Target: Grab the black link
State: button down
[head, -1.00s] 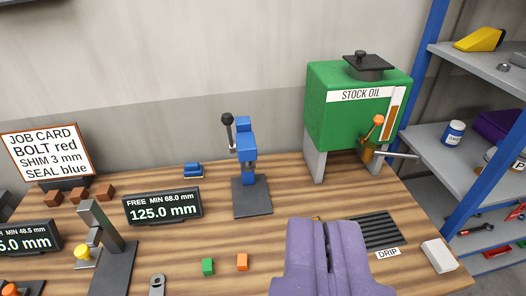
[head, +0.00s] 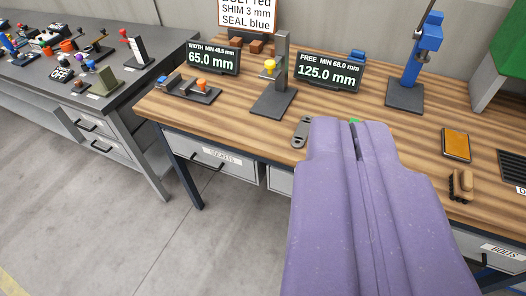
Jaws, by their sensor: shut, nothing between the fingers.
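A dark grey flat link-shaped piece (head: 301,131) with a hole near its end lies on the wooden bench near its front edge. It is the only link-like piece that I make out, and it looks grey rather than deep black. My purple gripper (head: 350,130) is shut and empty, and it fills the lower middle of the view. Its tips show just to the right of the link piece, and I cannot tell how high they are above it. A small green block (head: 354,121) is mostly hidden behind the fingertips.
A press stand with a yellow knob (head: 270,100), two displays (head: 213,58) and a blue press (head: 424,50) stand behind. A width gauge (head: 188,90) lies left. An orange-topped pad (head: 456,145) and a brown part (head: 461,184) lie right. A grey bench (head: 85,75) is far left.

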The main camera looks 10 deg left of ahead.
aim_at(301, 134)
jog(key=i+l, duration=0.2)
jog(key=i, duration=0.3)
jog(key=i+l+u, duration=0.1)
jog(key=i, duration=0.45)
jog(key=i+l, duration=0.3)
jog(key=i, duration=0.2)
jog(key=i+l, duration=0.25)
jog(key=i, duration=0.25)
jog(key=i+j+u, duration=0.05)
